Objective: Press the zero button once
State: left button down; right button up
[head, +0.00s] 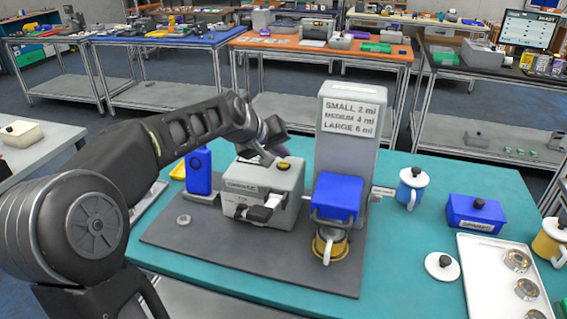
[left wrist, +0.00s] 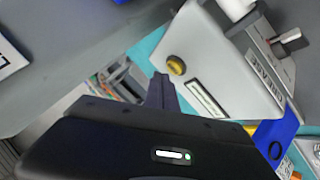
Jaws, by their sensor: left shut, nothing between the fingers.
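A grey box-shaped machine (head: 262,194) stands on the dark mat, with a small yellow round button (head: 284,166) on its top. The button also shows in the left wrist view (left wrist: 176,65), beside a pale strip. I cannot read a "zero" label on it. My left gripper (head: 267,157) is shut and empty, pointing down over the top of the machine, just left of the button. In the left wrist view its closed fingertips (left wrist: 160,80) lie close beside the button; I cannot tell whether they touch the machine. My right gripper is not in view.
A tall grey panel (head: 345,120) with a size list stands right of the machine, with a blue block (head: 337,196) and yellow cup (head: 331,245) before it. A blue device (head: 198,172) stands left. A white tray (head: 480,285) lies right on the teal table (head: 410,270).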

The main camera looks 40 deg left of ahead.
aim_at(281, 165)
pick_arm(q)
jog(key=shift+r+p, duration=1.95)
jog(key=shift+r, duration=0.6)
